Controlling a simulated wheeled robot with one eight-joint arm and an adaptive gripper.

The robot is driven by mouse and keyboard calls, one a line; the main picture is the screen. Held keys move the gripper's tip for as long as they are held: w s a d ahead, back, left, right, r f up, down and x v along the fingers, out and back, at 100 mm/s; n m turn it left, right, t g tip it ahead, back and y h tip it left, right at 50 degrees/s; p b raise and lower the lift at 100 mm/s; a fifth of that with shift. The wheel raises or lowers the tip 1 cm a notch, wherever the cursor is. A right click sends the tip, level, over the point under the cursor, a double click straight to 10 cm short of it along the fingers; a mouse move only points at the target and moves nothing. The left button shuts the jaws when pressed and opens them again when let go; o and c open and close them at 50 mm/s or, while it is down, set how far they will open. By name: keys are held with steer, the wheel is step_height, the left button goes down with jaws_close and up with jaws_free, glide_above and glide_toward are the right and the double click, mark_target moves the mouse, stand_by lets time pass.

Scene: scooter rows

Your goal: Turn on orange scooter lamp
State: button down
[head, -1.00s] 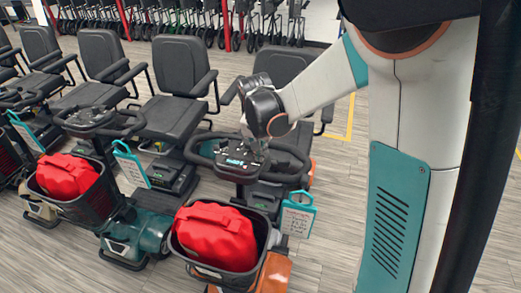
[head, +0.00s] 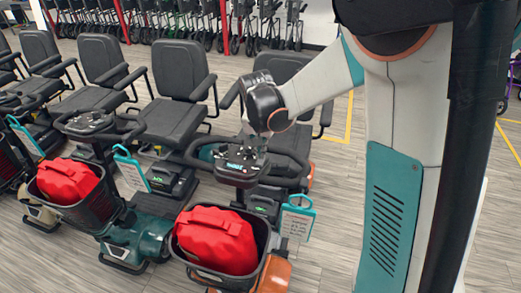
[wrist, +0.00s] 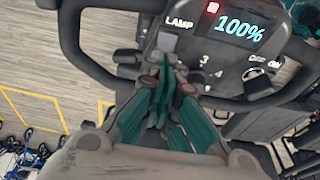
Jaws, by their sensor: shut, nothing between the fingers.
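The orange scooter (head: 275,276) stands nearest, at bottom centre in the head view. Its dark console (head: 241,164) sits between black handlebars. The wrist view shows this console (wrist: 228,62) close up, with a "LAMP" label, a lit red indicator (wrist: 212,7) and a "100%" display (wrist: 240,29). A small grey block, apparently the lamp switch (wrist: 167,42), lies just below the label. My gripper (wrist: 168,68) is shut and empty, its teal fingers over the console close to this block. I cannot tell whether they touch. The scooter's lamp itself is not visible.
A black basket with a red bag (head: 217,238) is on the scooter's front. A teal scooter (head: 140,240) stands close on the left. Open floor lies at the right.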

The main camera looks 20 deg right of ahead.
mark_target(258, 168)
steer(key=s+a+r+p, duration=0.2)
steer(key=s+r+p, duration=0.1)
steer(key=r, duration=0.8)
steer(key=shift+s+a+r+p, duration=0.15)
steer(key=shift+r+p, duration=0.15)
steer(key=shift+p, duration=0.35)
steer(key=s+r+n+t, duration=0.2)
steer(key=s+r+n, duration=0.1)
steer(key=s, duration=0.7)
steer(key=s+r+n+t+y, duration=0.1)
steer(key=s+r+n+t, duration=0.2)
steer(key=s, duration=0.7)
steer(key=shift+s+d+n+t+b, duration=0.3)
steer(key=shift+s+d+n+b, duration=0.1)
steer(key=shift+d+b, duration=0.05)
